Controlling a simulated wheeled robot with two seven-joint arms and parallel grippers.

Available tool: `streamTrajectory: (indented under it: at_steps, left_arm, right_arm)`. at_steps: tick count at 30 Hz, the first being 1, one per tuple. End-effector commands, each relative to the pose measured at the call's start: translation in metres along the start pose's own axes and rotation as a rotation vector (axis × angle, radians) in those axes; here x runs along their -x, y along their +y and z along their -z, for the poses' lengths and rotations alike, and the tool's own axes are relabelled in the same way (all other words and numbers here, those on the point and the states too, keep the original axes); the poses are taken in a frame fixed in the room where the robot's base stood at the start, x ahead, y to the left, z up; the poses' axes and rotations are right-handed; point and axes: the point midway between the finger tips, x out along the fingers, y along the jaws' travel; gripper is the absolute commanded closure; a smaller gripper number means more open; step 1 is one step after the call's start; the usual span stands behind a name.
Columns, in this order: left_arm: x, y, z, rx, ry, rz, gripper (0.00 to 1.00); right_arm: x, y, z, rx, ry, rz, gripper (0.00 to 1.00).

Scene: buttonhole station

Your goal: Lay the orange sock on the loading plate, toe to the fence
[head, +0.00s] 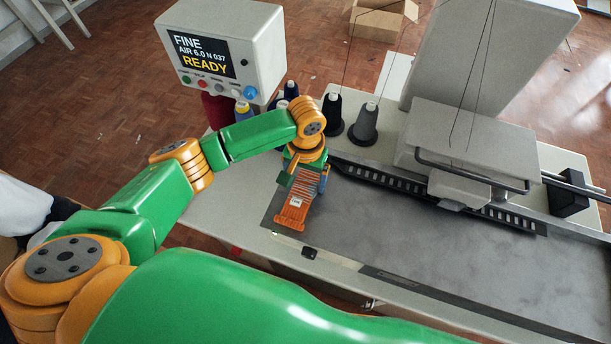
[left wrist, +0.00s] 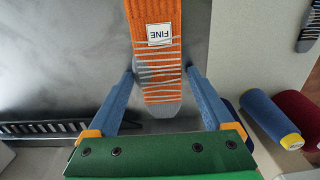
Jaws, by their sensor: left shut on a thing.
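The orange sock (head: 291,217) is ribbed, with a grey end, pale threads across it and a white label reading FINE. My left gripper (head: 304,184) is shut on it, with a blue finger on each side in the left wrist view (left wrist: 160,74). There the sock (left wrist: 155,14) has its grey end toward my palm and its orange length running away. The sock is at the left end of the grey loading plate (head: 440,240); I cannot tell whether it touches it. A dark slotted strip (head: 385,182), perhaps the fence, runs along the plate's back edge. My right gripper is not in view.
Thread cones, including a grey one (head: 364,125) and a black one (head: 332,117), stand behind my gripper. A control box (head: 224,50) reads READY. The machine head (head: 470,145) overhangs the plate's back right. The plate's middle is clear.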

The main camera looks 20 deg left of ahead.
Motion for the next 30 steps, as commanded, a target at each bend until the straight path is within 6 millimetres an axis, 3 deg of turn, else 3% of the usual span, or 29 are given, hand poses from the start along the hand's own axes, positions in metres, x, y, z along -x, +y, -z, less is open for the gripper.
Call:
streamTrajectory:
  at_steps: [7, 8, 9, 19, 30]
  left_arm:
    - [-0.003, 0.0, 0.0, 0.001, -0.001, -0.001, 0.67]
    - [-0.003, 0.001, 0.0, 0.001, 0.0, -0.002, 0.09]
    - [-0.003, 0.001, 0.0, 0.001, 0.0, -0.002, 0.0]
    - [0.007, 0.001, 0.001, 0.0, 0.002, -0.003, 0.0]
    - [0.1, 0.001, 0.001, 0.0, 0.004, -0.004, 0.0]
  right_arm:
    - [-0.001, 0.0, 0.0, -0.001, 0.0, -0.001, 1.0]
    - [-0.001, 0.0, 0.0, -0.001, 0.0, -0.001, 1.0]
    - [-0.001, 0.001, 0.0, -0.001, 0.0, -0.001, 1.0]
    - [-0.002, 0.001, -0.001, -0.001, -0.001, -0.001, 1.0]
    - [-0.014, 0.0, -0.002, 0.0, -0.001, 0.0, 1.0]
